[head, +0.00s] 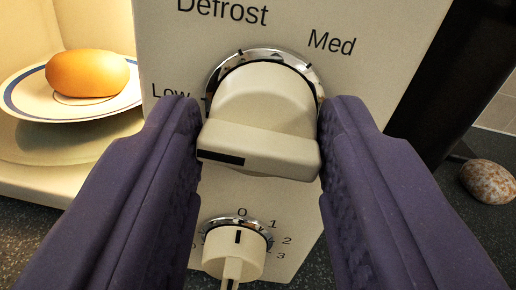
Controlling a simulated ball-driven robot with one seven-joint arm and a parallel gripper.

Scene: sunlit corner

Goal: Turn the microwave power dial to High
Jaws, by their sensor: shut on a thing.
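The power dial (262,100) is a cream knob with a raised bar grip, set in a silver ring on the microwave's cream panel (385,50). The labels Low at left, Defrost above and Med at upper right show around it. No High label is visible; my right finger covers the lower right side. The bar lies nearly level, with a black mark at its left end, on the Low side. My gripper (261,125) is shut on the power dial, its purple ridged fingers pressing the bar's left and right ends.
A smaller timer dial (234,252) sits just below, between my fingers, marked 0 to 3 on its right. At left, a bun (88,73) rests on a blue-rimmed plate (22,103) inside the microwave. A speckled stone-like object (489,181) lies on the dark counter at right.

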